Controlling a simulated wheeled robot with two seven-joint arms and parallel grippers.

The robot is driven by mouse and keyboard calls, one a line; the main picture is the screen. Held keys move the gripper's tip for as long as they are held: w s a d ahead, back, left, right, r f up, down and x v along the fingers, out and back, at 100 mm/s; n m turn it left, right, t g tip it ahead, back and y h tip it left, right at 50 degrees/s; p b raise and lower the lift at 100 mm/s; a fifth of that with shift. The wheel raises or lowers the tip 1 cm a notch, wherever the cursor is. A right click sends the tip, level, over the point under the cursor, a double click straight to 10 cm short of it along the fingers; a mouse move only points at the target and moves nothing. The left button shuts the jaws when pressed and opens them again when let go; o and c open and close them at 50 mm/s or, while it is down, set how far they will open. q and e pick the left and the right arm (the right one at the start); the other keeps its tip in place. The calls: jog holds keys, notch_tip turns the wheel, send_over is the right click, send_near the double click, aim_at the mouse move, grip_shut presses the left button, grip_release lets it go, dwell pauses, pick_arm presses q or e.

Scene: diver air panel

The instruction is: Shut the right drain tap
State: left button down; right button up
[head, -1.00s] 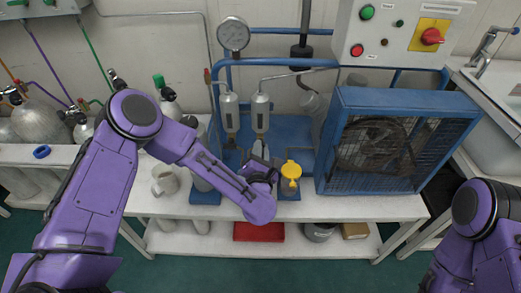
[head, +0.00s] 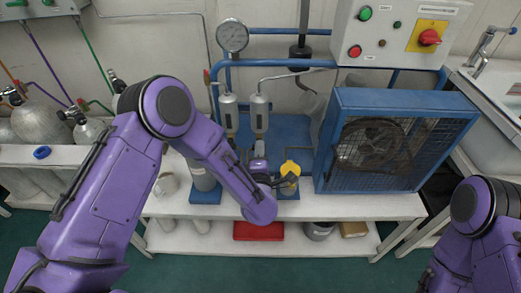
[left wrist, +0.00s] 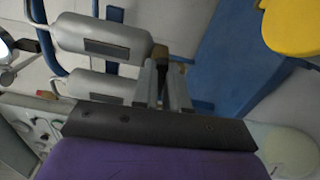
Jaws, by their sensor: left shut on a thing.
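Two silver separator cylinders hang side by side from blue pipework; the left one (head: 229,112) and the right one (head: 260,112) show in the head view. In the left wrist view the right cylinder (left wrist: 105,35) ends in a small brass and dark drain tap (left wrist: 160,51). My left gripper (head: 259,150) is just below the right cylinder. In the left wrist view its fingers (left wrist: 170,68) are shut on the right drain tap. The tap's handle angle is mostly hidden by the fingers. My right arm shows at the lower right, its gripper out of frame.
A jug with a yellow lid (head: 290,169) stands close to the right of my left gripper. A blue caged fan (head: 400,142) is further right. A white mug (head: 166,184) and a grey cylinder (head: 201,176) stand on the bench to the left. A gauge (head: 232,36) is above.

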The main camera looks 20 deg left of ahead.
pick_arm(q)
jog(key=shift+s+f+m, duration=0.1)
jog(key=shift+m, duration=0.4)
jog(key=c, duration=1.1)
grip_release()
jog(key=shift+c, duration=0.2)
jog(key=v, duration=1)
jog(key=shift+s+b, duration=0.25)
jog(key=shift+b, duration=0.15)
jog(key=shift+d, duration=0.1)
